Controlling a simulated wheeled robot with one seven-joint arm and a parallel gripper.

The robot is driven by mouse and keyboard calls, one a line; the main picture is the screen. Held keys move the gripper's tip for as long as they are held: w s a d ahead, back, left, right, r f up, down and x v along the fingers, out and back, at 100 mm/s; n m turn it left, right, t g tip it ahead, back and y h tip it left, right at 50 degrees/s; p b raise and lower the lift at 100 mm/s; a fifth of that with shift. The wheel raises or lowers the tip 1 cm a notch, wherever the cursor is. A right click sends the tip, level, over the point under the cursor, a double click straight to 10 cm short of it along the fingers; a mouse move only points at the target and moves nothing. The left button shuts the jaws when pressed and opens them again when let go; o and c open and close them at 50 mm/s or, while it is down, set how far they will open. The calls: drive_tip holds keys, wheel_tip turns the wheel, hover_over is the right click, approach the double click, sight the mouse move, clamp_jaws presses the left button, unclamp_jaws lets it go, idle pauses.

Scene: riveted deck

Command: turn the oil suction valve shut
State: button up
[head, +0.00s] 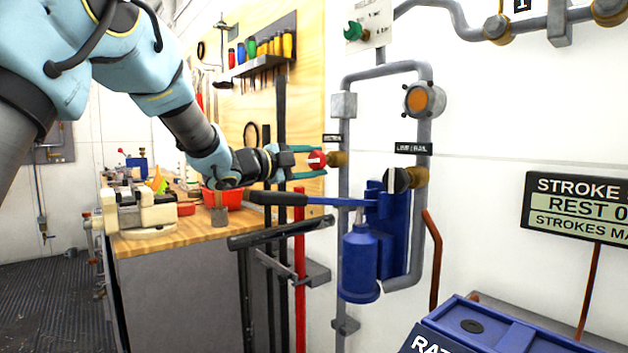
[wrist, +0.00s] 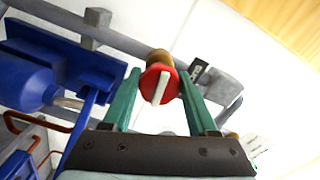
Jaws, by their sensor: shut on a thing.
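A red valve knob (head: 317,160) with a white bar across its face sits on a brass fitting on the grey pipe. It also shows in the wrist view (wrist: 153,91), its white bar slightly tilted from vertical. The small black label above it is too small to read. My gripper (head: 311,161) reaches it from the left, its green fingers on either side of the knob and shut on it. In the wrist view my gripper (wrist: 159,82) has one finger at each side of the red knob.
A black valve knob (head: 397,180) under a LINE/RAIL label sits to the right. A blue hand pump (head: 361,262) with a long black-gripped lever (head: 279,198) lies just below my gripper. A wooden workbench (head: 170,240) holds a red bin (head: 232,200). A STROKE sign (head: 577,210) stands right.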

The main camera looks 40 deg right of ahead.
drive_tip(key=shift+m+b, duration=0.8)
drive_tip(key=shift+b, duration=0.1)
drive_tip(key=o, duration=1.4)
drive_tip(key=a, duration=0.3)
drive_tip(key=a+b, duration=0.1)
drive_tip(key=a, duration=0.6)
drive_tip(key=shift+w+a, duration=0.3)
drive_tip(key=shift+a, duration=0.1)
